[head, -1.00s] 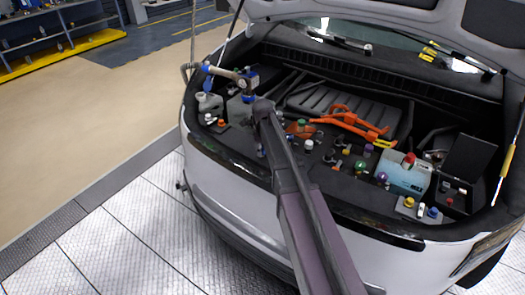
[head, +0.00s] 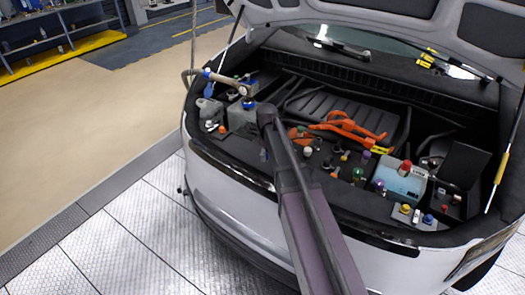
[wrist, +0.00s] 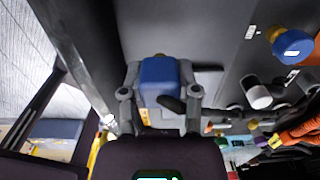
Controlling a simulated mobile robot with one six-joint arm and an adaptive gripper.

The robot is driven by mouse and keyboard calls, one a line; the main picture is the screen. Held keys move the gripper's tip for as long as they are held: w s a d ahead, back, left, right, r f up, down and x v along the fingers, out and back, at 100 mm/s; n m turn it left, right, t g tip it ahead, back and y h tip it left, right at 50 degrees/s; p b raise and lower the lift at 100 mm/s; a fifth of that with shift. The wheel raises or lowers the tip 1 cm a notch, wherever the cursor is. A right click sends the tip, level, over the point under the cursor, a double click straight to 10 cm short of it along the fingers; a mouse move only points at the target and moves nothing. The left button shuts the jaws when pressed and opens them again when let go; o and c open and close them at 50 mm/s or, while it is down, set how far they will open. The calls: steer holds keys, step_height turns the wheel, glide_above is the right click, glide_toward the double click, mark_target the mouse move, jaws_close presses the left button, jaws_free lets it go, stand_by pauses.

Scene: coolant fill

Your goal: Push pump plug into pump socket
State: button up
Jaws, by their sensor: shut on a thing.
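In the wrist view, my gripper (wrist: 160,108) is shut on a blue block-shaped plug (wrist: 160,78), with one grey finger on each side of it. A small tan part shows at the plug's far end, close to a dark grey surface. I cannot tell whether the plug touches that surface. A dark rounded piece covers the plug's lower right corner. In the head view, my arm reaches over the left part of the open car bay and hides most of my gripper. I cannot identify the pump socket in either view.
A grey box (head: 241,121) and a pale bottle (head: 207,111) stand at the bay's left. Orange cables (head: 348,131) and several coloured caps lie to the right, with a light blue tank (head: 402,184). In the wrist view, a blue cap (wrist: 292,46) is at upper right.

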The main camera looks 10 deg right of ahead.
steer(key=s+d, duration=0.1)
steer(key=s, duration=0.3)
steer(key=s+d, duration=0.1)
steer(key=s, duration=0.3)
steer(key=s+d+r+p, duration=0.1)
steer(key=s, duration=0.3)
steer(key=shift+s+d+r, duration=0.1)
steer(key=shift+s+d, duration=0.1)
steer(key=shift+d, duration=0.2)
steer(key=shift+r, duration=0.15)
step_height(320, 180, up, 14)
steer(key=p, duration=1.4)
steer(key=shift+s, duration=0.1)
